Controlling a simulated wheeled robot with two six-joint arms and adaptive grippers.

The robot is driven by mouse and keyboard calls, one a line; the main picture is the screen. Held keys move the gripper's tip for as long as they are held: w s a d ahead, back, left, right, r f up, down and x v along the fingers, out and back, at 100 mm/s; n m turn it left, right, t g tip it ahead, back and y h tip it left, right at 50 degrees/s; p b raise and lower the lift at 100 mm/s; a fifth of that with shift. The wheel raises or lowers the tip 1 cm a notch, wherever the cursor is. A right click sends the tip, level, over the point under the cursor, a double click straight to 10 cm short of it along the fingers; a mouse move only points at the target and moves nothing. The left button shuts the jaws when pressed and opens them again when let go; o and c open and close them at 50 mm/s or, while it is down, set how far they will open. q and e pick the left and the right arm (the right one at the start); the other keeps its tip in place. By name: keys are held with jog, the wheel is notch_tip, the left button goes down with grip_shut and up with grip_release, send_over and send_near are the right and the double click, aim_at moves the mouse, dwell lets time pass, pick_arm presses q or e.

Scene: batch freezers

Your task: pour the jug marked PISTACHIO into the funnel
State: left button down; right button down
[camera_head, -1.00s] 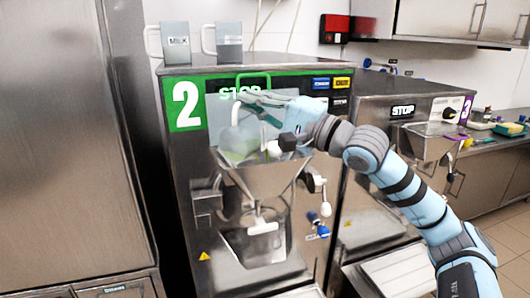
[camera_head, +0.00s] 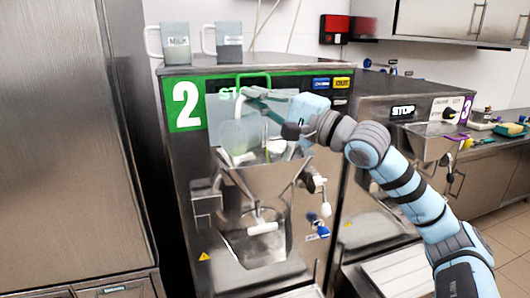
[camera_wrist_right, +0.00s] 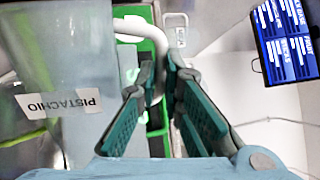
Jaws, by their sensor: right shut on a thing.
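The clear jug (camera_head: 236,134) is held over the metal funnel (camera_head: 264,181) on the front of machine 2, with pale green showing in it. In the right wrist view the jug (camera_wrist_right: 50,65) bears the label PISTACHIO (camera_wrist_right: 57,102) at the left. Its white handle (camera_wrist_right: 154,62) lies between the teal fingers of my right gripper (camera_head: 262,108), which also shows in the wrist view (camera_wrist_right: 165,88). The gripper is shut on the handle. The jug's exact tilt, and whether anything flows out, I cannot tell. My left gripper is not in view.
Two jugs stand on top of the machine, one marked MILK (camera_head: 176,45) and another (camera_head: 229,42) beside it. A white-and-blue tap handle (camera_head: 318,222) sits right of the funnel. Machine 3 (camera_head: 400,130) stands to the right. A tall steel cabinet (camera_head: 70,140) is at the left.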

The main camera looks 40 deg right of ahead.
jog(key=shift+w+d+r+m, duration=0.2)
jog(key=shift+d+m, duration=0.25)
jog(key=shift+m, duration=0.15)
